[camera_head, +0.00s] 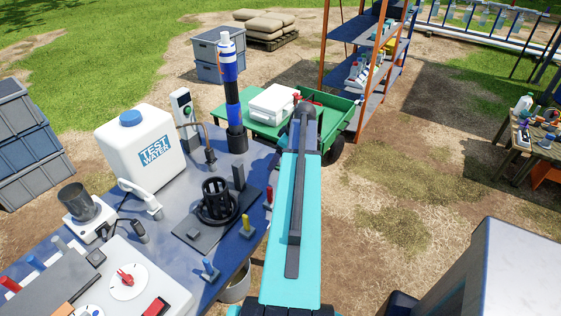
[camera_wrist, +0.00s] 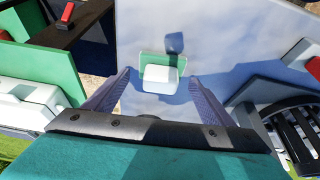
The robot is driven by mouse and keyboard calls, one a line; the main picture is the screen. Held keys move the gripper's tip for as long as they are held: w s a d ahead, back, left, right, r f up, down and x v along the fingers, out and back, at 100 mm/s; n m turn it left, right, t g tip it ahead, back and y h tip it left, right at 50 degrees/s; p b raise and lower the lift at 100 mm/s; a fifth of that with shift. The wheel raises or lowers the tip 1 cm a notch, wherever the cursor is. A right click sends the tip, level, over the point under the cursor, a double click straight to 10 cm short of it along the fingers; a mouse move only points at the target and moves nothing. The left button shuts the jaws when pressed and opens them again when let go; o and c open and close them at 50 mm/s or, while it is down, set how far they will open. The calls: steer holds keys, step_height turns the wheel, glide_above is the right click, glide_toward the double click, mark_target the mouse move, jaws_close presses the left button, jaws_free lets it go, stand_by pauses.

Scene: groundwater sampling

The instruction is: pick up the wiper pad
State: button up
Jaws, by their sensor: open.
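The wiper pad, seemingly the small white block with a green backing (camera_wrist: 160,76), rests on the blue-grey tabletop in the wrist view. My gripper (camera_wrist: 158,92) is open, with one dark finger to the left of the pad and one to the right. Neither finger visibly touches it, and the gap in height between fingers and pad is hard to tell. In the head view my arm reaches away over the table's right edge, hiding the gripper and the pad.
A green cart (camera_head: 238,121) with a white case (camera_head: 272,103) stands beyond the table.

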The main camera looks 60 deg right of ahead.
steer(key=c, duration=1.2)
steer(key=shift+o, duration=0.2)
steer(key=shift+r, duration=0.15)
steer(key=shift+r+b, duration=0.85)
steer(key=shift+r, duration=0.55)
steer(key=s+d+r+b, duration=0.2)
steer(key=s+b, duration=0.2)
steer(key=s, duration=1.2)
